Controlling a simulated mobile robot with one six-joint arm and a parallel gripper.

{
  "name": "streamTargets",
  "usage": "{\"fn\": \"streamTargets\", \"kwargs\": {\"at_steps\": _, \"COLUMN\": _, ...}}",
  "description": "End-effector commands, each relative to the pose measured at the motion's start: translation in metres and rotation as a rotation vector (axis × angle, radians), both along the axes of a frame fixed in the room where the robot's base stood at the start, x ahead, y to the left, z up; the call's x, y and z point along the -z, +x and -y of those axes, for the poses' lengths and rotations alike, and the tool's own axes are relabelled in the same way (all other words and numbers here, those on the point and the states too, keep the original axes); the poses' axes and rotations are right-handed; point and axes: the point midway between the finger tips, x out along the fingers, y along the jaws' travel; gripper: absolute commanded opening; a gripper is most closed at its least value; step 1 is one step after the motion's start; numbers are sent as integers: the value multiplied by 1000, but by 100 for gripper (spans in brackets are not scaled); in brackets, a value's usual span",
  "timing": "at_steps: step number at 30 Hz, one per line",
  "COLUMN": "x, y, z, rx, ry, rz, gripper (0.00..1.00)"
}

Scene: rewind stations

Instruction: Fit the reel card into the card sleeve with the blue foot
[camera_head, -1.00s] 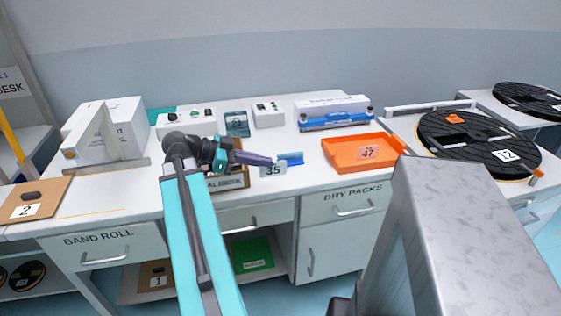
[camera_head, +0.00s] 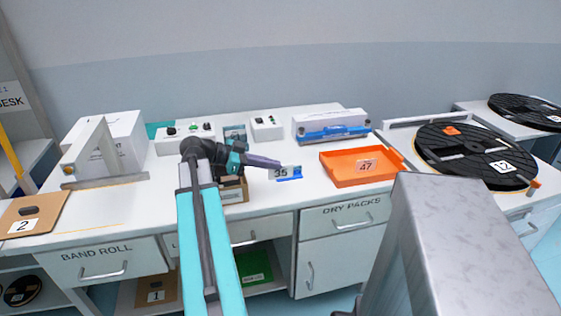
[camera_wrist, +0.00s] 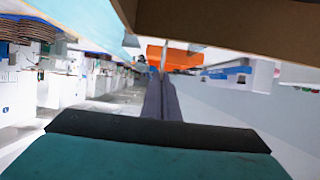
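The reel card (camera_head: 279,172), a white card marked 35, is at the tip of my gripper (camera_head: 279,166) in the head view. The long purple-grey fingers come in from the left and are closed together on the card. The wrist view shows the fingers (camera_wrist: 160,98) side by side; the card there is too thin to make out clearly. The card sleeve's blue foot (camera_head: 290,179) shows along the card's lower edge and just right of it. The card overlaps the sleeve in the picture; I cannot tell whether it is inside or in front.
An orange tray (camera_head: 393,174) marked 47 lies right of the sleeve. A white-and-blue sealer-like unit (camera_head: 332,133) and a small switch box (camera_head: 266,128) stand behind. A cardboard box (camera_head: 233,196) is close below my wrist. A black reel (camera_head: 440,139) lies farther right.

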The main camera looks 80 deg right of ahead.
Motion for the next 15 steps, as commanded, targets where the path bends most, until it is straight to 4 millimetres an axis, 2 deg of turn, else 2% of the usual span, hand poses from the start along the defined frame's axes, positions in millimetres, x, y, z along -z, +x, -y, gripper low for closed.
{"fn": "streamTargets", "kwargs": {"at_steps": 3, "x": 0, "y": -3, "z": 20, "rx": 0, "ry": 0, "rz": 0, "gripper": 0}}
{"fn": "streamTargets", "kwargs": {"at_steps": 15, "x": 5, "y": -14, "z": 71, "rx": -1, "ry": 0, "rz": 0, "gripper": 0}}
